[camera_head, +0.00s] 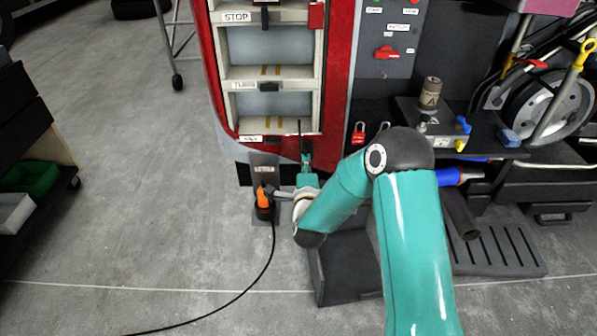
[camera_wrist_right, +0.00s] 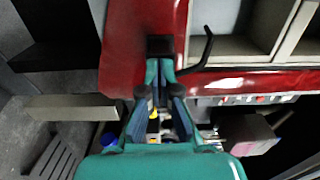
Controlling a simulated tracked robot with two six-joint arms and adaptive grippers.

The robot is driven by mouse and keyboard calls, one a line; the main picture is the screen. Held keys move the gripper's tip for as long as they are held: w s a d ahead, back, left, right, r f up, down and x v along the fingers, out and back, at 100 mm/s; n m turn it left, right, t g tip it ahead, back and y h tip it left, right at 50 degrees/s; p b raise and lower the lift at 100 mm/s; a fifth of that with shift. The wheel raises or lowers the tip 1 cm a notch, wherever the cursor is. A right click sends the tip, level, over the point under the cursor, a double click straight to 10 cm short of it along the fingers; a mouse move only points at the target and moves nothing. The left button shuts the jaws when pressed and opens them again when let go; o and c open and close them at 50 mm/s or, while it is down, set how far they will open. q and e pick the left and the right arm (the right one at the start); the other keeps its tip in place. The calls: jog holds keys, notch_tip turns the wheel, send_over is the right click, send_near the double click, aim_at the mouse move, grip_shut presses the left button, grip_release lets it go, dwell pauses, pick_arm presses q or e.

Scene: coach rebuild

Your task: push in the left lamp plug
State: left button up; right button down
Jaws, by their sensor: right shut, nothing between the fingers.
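My right gripper (camera_head: 306,163) is at the lower edge of the red coach panel (camera_head: 338,90), fingers pointing at the panel. In the right wrist view its fingers (camera_wrist_right: 159,68) are closed together and empty. Their tips are at a small black block (camera_wrist_right: 160,46) on the red face, seemingly touching it; I take this to be the lamp plug. A thin black cable (camera_wrist_right: 207,45) curves up beside it. In the head view the black block (camera_head: 306,145) is small, just above the fingertips. How deep it sits cannot be told. My left gripper is out of view.
A dark post (camera_head: 264,165) with an orange connector (camera_head: 264,198) stands left of my right wrist; its black cable (camera_head: 255,280) runs over the floor. A dark bench (camera_head: 500,150) with tools is at the right.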

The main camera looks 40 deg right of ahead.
jog(key=shift+w+d+r, duration=0.1)
jog(key=shift+w, duration=0.05)
dwell(0.3)
jog(key=p+v, duration=0.1)
jog(key=v, duration=1.3)
